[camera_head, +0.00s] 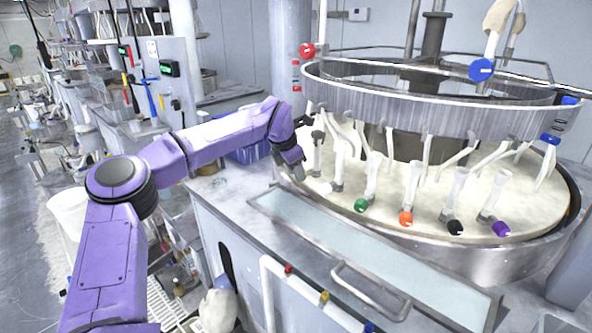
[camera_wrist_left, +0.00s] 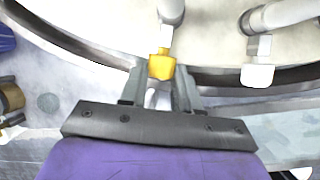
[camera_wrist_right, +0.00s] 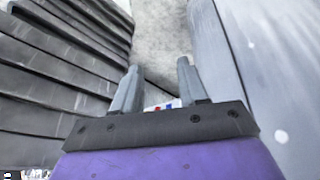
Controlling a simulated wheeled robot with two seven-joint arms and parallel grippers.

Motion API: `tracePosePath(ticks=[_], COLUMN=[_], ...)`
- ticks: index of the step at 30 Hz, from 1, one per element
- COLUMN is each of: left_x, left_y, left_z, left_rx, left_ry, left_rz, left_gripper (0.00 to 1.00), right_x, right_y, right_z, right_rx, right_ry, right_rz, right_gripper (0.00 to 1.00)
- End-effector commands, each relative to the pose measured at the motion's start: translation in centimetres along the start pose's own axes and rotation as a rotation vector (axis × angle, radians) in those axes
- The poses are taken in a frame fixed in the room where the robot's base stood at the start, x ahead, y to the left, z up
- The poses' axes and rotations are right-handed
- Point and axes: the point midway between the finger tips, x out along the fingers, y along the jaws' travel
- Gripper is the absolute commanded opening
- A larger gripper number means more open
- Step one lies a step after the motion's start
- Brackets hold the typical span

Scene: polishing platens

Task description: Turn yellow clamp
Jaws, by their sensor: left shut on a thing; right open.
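The yellow clamp (camera_wrist_left: 161,66) sits at the rim of the round platen (camera_wrist_left: 95,25), at the end of a white tube (camera_wrist_left: 171,10). My left gripper (camera_wrist_left: 160,74) is shut on it, with one finger on each side. In the head view my left gripper (camera_head: 293,170) is at the platen's left edge and hides the yellow clamp. My right gripper (camera_wrist_right: 159,68) is open and empty in the right wrist view, away from the platen.
A white clamp (camera_wrist_left: 257,75) is close to the right of the yellow one. Green (camera_head: 361,205), orange (camera_head: 406,218), black (camera_head: 455,227) and purple (camera_head: 501,229) clamps follow along the rim. A metal handle (camera_head: 370,292) stands out in front.

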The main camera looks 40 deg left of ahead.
Motion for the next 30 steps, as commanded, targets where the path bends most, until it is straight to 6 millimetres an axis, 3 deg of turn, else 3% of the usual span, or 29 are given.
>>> tracePosePath(ticks=[7,18,19,21,30], left_x=[-0.5,0.0,0.0,0.0,-0.2], left_y=[0.5,0.5,0.5,0.5,0.5], left_z=[0.2,0.1,0.1,0.0,0.0], left_rx=[-0.073,-0.09,-0.09,-0.09,-0.091], left_ry=[0.005,-0.003,-0.003,-0.002,-0.002], left_rz=[-0.17,-0.219,-0.219,-0.219,-0.219], left_gripper=[0.01,0.01,0.42,0.57,0.57], right_x=[-3.6,-3.6,-3.6,-3.6,-3.4], right_y=[0.3,0.3,0.3,0.3,0.3], right_z=[-1.5,-1.5,-1.5,-1.5,-1.4], right_rx=[0.0,0.0,0.0,0.0,0.0], right_ry=[0.0,0.0,0.0,0.0,0.0], right_rz=[0.0,0.0,0.0,0.0,0.0], right_gripper=[0.43,0.43,0.43,0.43,0.43])
